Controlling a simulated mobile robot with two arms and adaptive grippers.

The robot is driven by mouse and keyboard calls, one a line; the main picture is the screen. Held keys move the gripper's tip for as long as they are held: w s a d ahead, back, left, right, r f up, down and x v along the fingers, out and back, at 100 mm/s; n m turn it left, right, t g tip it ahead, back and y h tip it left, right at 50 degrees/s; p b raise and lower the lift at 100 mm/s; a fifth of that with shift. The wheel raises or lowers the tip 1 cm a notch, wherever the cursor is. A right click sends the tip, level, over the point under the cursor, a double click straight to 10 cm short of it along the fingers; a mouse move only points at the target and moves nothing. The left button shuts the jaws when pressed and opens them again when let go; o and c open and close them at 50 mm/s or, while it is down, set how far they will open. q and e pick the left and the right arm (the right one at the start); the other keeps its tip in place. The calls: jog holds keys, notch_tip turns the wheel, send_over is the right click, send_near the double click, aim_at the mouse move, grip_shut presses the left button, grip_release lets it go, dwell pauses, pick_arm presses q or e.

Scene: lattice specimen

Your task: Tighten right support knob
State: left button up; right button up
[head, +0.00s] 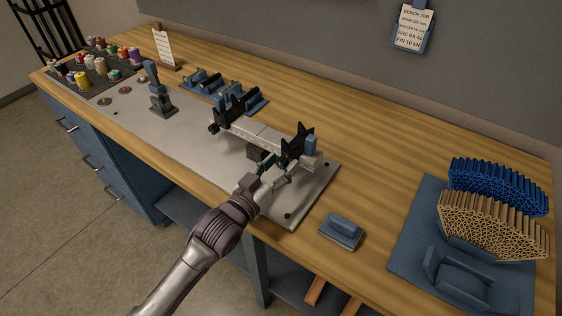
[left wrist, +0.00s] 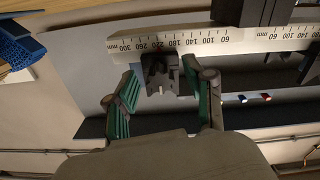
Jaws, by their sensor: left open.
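A pale beam with a ruler scale (head: 256,133) stands over a metal plate, and the scale also shows upside down in the left wrist view (left wrist: 215,40). The black right support (head: 297,147) stands at the beam's right end; the left support (head: 231,110) is farther left. My left gripper (head: 275,177) is at the front side of the beam, below the right support. In the left wrist view its green-padded fingers (left wrist: 162,80) are spread on either side of a dark block with a small light pin (left wrist: 160,73). I cannot tell whether they touch it, or which part is the knob.
The metal plate (head: 190,138) fills the bench's front left. A blue block (head: 341,231) lies right of it. A blue mat (head: 415,232) holds blue and tan lattice pieces (head: 490,225). Blue fixtures (head: 205,84) and a small upright stand (head: 158,95) are farther left.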

pick_arm(q)
jog(key=shift+w+d, duration=0.15)
jog(key=shift+w, duration=0.1)
grip_shut()
